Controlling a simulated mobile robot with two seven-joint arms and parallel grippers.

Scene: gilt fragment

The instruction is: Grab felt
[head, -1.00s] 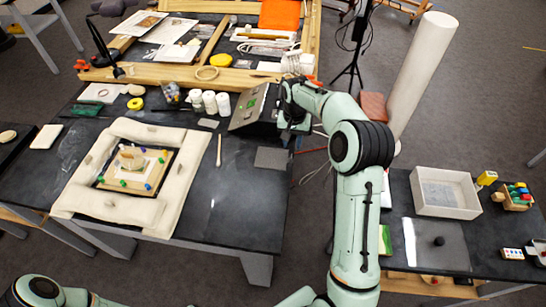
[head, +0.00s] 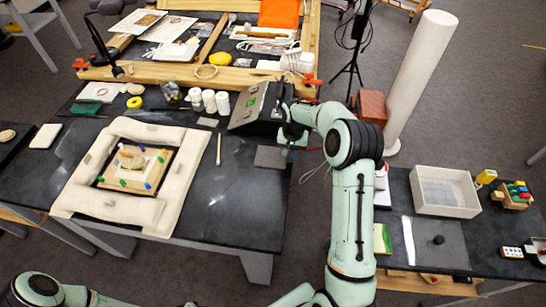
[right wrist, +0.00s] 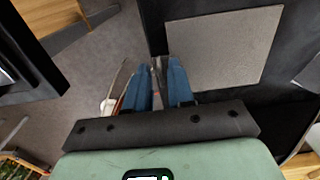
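A flat grey square (head: 270,156), which looks like the felt, lies on the dark table near its right edge. It also shows in the right wrist view (right wrist: 222,48), right of the fingers. My right gripper (head: 291,142) is just beyond and right of the square in the head view, by the table edge. In the right wrist view its blue fingers (right wrist: 159,68) stand slightly apart with a narrow gap. I see nothing held between them, and the square is apart from them. My left arm enters at the bottom left; its gripper is not visible.
A dark sloped box (head: 255,105) stands behind the square, with white jars (head: 209,101) to its left. A pale stick (head: 219,149) and a padded cream frame (head: 180,205) lie left. A side table holds a white tray (head: 445,192). The table's front right is clear.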

